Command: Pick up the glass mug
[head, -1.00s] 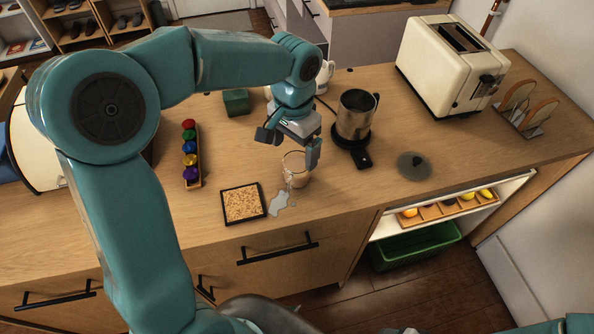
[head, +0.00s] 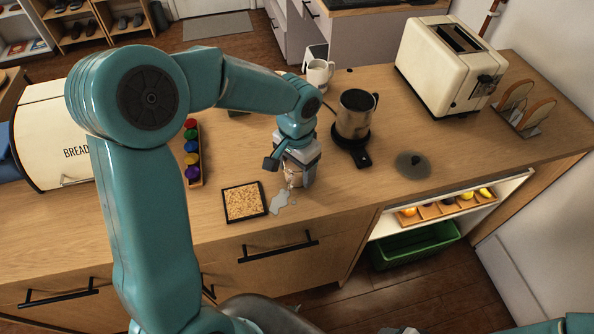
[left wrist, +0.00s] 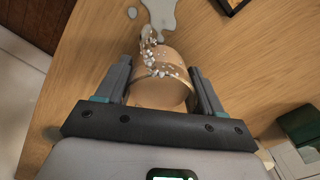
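The glass mug (head: 293,180) stands on the wooden counter near its front edge, mostly hidden by my left gripper (head: 289,172) in the head view. In the left wrist view the clear, brownish-looking mug (left wrist: 160,88) lies between the two fingers of my left gripper (left wrist: 160,76), one on each side. The fingers are wide apart and close to the mug's sides; I cannot tell whether they touch it. Pale specks show along the mug's far side. My right gripper is not in view.
A grey puddle (head: 281,203) and a square cork coaster (head: 243,202) are beside the mug. A metal pitcher (head: 354,115) stands behind right, with a dark round lid (head: 413,165) farther right. A capsule rack (head: 195,184) is at left. A white mug (head: 318,73) stands behind.

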